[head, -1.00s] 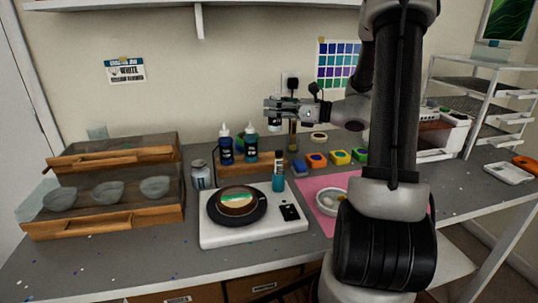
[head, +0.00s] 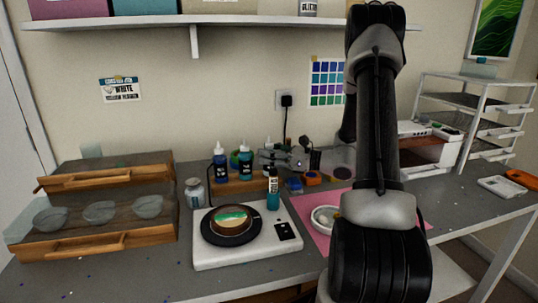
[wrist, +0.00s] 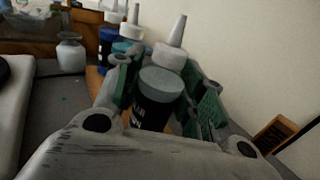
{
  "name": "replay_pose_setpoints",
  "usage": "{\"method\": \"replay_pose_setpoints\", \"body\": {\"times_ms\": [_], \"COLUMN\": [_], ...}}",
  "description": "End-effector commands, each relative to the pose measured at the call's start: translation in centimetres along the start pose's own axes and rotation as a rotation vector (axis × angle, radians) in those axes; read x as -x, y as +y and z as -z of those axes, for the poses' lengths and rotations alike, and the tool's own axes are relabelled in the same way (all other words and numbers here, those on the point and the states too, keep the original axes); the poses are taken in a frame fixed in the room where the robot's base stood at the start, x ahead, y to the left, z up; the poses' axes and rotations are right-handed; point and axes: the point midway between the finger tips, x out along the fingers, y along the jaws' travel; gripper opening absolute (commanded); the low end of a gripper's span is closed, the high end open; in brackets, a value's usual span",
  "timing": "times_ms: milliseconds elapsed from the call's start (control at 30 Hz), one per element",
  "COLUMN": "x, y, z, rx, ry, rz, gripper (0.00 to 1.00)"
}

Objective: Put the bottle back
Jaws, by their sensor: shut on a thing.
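The held bottle (head: 268,158) has a white cap with a pointed nozzle and a dark label. My gripper (head: 282,159) is shut on it at the right end of the wooden rack (head: 235,186). In the wrist view the bottle (wrist: 152,105) stands between the green-padded fingers of my gripper (wrist: 165,95). A dark blue bottle (head: 220,168) and a teal bottle (head: 245,166) stand in the rack to its left. The held bottle's base is hidden, so I cannot tell whether it touches the rack.
A small teal bottle with a dark cap (head: 273,192) stands in front of the held bottle. The white scale (head: 215,255) bears a round mould (head: 231,219). A white jar (head: 195,194) stands left of the rack. Coloured pots (head: 312,179) are to the right.

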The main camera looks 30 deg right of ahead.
Motion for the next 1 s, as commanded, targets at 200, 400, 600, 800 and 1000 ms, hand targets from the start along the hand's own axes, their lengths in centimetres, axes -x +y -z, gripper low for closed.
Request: {"method": "replay_pose_setpoints", "body": {"times_ms": [200, 400, 600, 800, 1000], "x": [0.0, 0.0, 0.0, 0.0, 3.0], "y": [0.0, 0.0, 0.0, 0.0, -0.2], "z": [0.0, 0.2, 0.2, -0.1, -0.1], "rx": [0.001, 0.001, 0.001, 0.002, 0.000], "ry": [-0.001, 0.000, 0.000, 0.000, 0.000], "rz": [0.000, 0.000, 0.000, 0.000, 0.006], "gripper": [0.23, 0.54, 0.61, 0.61, 0.61]}}
